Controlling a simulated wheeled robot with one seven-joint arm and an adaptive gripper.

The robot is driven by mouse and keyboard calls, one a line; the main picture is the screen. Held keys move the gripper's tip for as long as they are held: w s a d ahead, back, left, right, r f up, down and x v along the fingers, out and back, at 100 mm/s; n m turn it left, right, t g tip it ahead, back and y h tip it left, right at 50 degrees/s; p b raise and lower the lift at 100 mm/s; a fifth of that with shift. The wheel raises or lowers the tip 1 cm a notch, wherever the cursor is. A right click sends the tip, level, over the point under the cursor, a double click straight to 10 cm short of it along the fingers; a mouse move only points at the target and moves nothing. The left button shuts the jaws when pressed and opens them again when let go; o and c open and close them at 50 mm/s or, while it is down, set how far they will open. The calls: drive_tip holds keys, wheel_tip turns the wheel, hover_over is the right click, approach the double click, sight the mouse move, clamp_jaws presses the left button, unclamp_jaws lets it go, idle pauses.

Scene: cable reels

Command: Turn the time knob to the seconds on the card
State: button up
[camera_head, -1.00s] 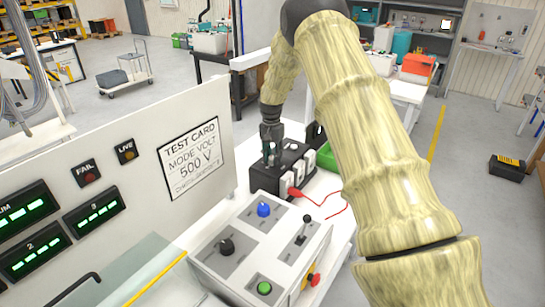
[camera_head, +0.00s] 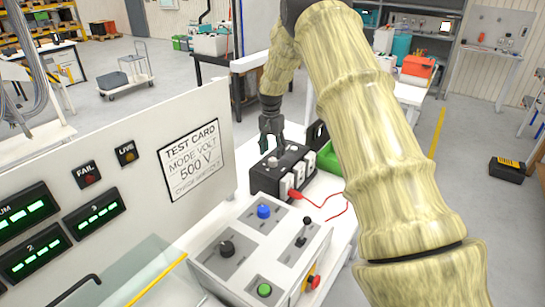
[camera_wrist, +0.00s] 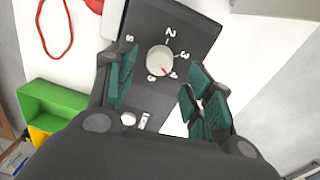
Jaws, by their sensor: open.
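The time knob (camera_wrist: 160,60) is a round white dial with a red pointer on the dark tester box (camera_wrist: 200,22). Its scale shows S, 2, 3 and what looks like 4; the pointer faces down-right, near that 4. In the head view the box (camera_head: 262,182) stands beyond the grey control panel. My gripper (camera_wrist: 158,82) is open, its green-padded fingers on either side of the knob in the picture. In the head view my gripper (camera_head: 272,145) is just above the box, seemingly clear of it. The test card (camera_head: 190,160) reads MODE VOLT, 500 V; its smaller bottom line is unreadable.
The control panel (camera_head: 232,278) carries a blue knob (camera_head: 264,212), a black knob, a lever, a green button and a red button. A red lead (camera_head: 318,200) runs from the box. A green bin (camera_wrist: 55,105) stands beside it. The card board borders the left.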

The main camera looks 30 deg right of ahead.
sight(272, 159)
wheel_tip(272, 159, up, 8)
idle(0.4)
drive_tip(key=shift+w+a, duration=0.1)
